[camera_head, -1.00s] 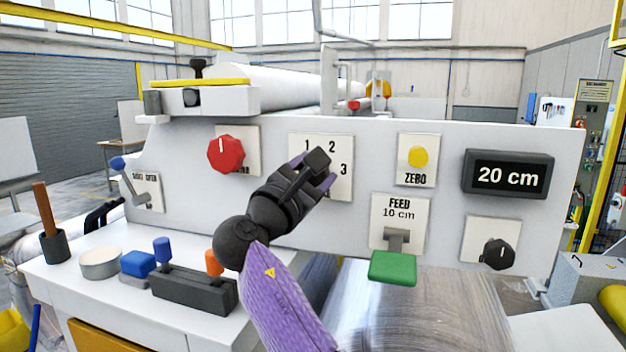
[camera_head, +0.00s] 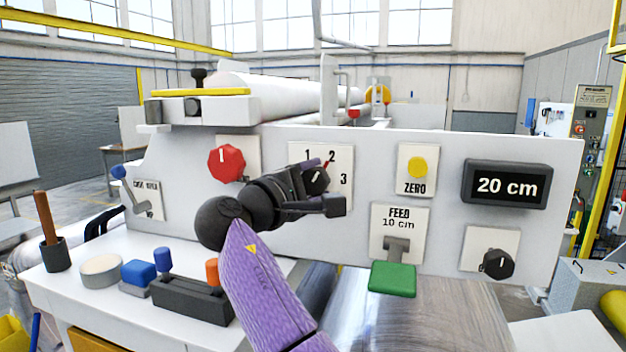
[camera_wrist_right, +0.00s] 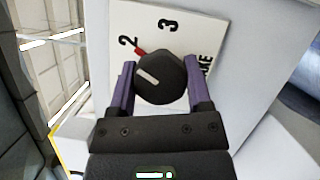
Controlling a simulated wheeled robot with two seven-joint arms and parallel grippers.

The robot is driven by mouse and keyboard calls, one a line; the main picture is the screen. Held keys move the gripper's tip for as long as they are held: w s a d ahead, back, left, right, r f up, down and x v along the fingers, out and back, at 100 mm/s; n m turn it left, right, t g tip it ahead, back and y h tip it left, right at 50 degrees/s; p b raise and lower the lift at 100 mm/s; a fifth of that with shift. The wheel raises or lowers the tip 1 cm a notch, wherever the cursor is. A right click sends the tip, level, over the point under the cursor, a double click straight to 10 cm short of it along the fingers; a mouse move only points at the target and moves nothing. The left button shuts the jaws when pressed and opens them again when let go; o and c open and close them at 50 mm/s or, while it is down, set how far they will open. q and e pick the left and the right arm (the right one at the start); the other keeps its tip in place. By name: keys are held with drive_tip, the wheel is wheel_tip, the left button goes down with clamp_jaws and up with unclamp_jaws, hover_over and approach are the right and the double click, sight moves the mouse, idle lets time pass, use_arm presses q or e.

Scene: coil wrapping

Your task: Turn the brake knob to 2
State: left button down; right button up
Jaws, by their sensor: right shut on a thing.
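The brake knob (camera_head: 315,180) is black with a red pointer, on a white plate (camera_head: 344,200) marked 1, 2, 3. The pointer is directed at the 2 in the head view. In the right wrist view the knob (camera_wrist_right: 160,82) has a white line on its face, and its red pointer is directed toward the 2. My right gripper (camera_head: 318,184) is shut on the knob, with one purple finger on either side in the right wrist view (camera_wrist_right: 160,75). The lower part of the plate is partly hidden by my gripper. My left gripper is not in view.
A red knob (camera_head: 227,164) is left of the plate. Right of it are a yellow ZERO button (camera_head: 417,167), a green feed lever (camera_head: 392,279), a display reading 20 cm (camera_head: 507,181) and another black knob (camera_head: 497,263). A blue block (camera_head: 138,272) stands on the bench.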

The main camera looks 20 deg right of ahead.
idle(0.3)
drive_tip(key=o, duration=1.3)
drive_tip(key=shift+s+a+f, duration=0.1)
drive_tip(key=shift+s+a, duration=0.05)
drive_tip(key=shift+a, duration=0.1)
drive_tip(key=b+v, duration=0.2)
drive_tip(key=v, duration=0.7)
drive_tip(key=shift+s+a+b, duration=0.1)
drive_tip(key=shift+a+b, duration=0.05)
drive_tip(key=shift+b, duration=0.2)
